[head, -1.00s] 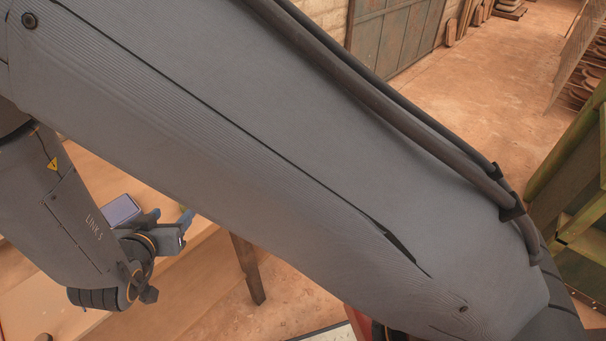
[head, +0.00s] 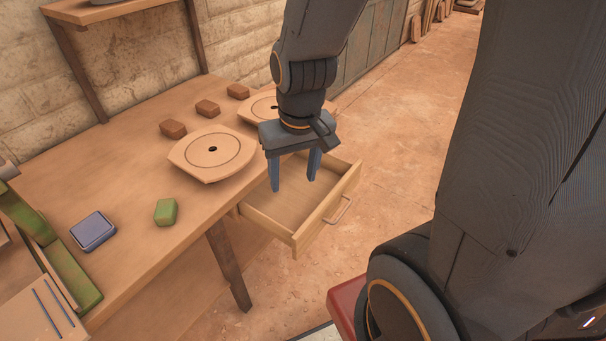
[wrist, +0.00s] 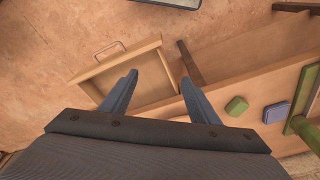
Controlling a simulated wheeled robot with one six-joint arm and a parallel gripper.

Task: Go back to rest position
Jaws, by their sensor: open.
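My gripper (head: 294,178) points down in the head view, its two blue-grey fingers apart with nothing between them. It hangs in front of or above the pulled-out wooden drawer (head: 333,221); the exact height is hard to tell. In the wrist view my gripper (wrist: 160,92) also shows open and empty, with the drawer (wrist: 127,79) beyond the fingers. The drawer looks empty where its floor shows.
The wooden table (head: 130,172) carries a round-holed plate (head: 214,151), several brown blocks, a green block (head: 166,211) and a blue box (head: 93,230). A green frame (head: 62,262) stands at left. Open floor lies right of the drawer.

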